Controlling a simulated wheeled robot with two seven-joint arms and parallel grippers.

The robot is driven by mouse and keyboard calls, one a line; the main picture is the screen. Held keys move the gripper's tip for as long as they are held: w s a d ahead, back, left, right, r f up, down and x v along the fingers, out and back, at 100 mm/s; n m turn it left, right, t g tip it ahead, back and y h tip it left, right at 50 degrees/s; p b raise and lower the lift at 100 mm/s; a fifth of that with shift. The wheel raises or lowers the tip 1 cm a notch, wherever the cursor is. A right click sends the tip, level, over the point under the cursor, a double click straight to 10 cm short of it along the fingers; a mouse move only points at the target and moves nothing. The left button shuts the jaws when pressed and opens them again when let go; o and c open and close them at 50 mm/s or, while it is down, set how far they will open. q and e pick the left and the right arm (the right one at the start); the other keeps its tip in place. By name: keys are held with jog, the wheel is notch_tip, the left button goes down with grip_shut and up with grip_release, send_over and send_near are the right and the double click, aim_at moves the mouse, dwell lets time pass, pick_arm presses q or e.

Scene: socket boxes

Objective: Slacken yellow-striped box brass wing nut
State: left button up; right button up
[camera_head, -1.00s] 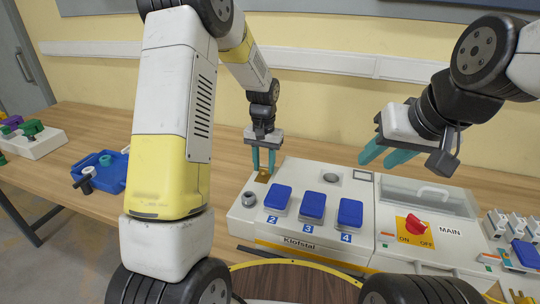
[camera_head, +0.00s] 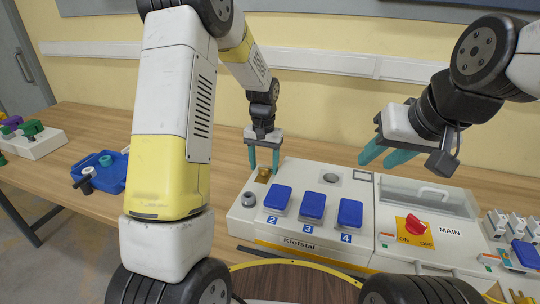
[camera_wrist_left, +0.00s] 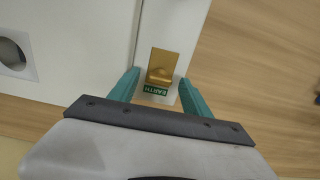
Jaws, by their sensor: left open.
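The yellow-striped box (camera_head: 247,228) is the white Klofstal unit with a yellow band along its front edge. Its brass wing nut (camera_head: 264,173) is at the far left corner of the top. In the left wrist view the brass wing nut (camera_wrist_left: 161,66) lies beside a green EARTH label (camera_wrist_left: 155,90). My left gripper (camera_head: 264,168) is open above the nut; in its wrist view the fingertips (camera_wrist_left: 160,78) lie on either side of the brass part, apart from it. My right gripper (camera_head: 375,158) is open and empty above the back of the box.
A blue tray (camera_head: 110,175) lies to the left. Bare wooden table (camera_head: 190,150) is behind my left gripper.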

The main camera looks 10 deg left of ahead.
pick_arm(q)
notch_tip(320, 180, up, 8)
jog(key=shift+f, duration=0.15)
dwell(0.4)
jog(key=s+a+r+t, duration=0.1)
jog(key=s+r, duration=0.3)
jog(key=s, duration=0.4)
jog(key=s+a+r+n+t+h, duration=0.1)
jog(key=s+r+t, duration=0.2)
jog(key=s+r, duration=0.2)
jog(key=s+a+r+t+h, duration=0.1)
jog(key=s+r, duration=0.4)
jog(key=s, duration=0.7)
jog(key=shift+t, duration=0.6)
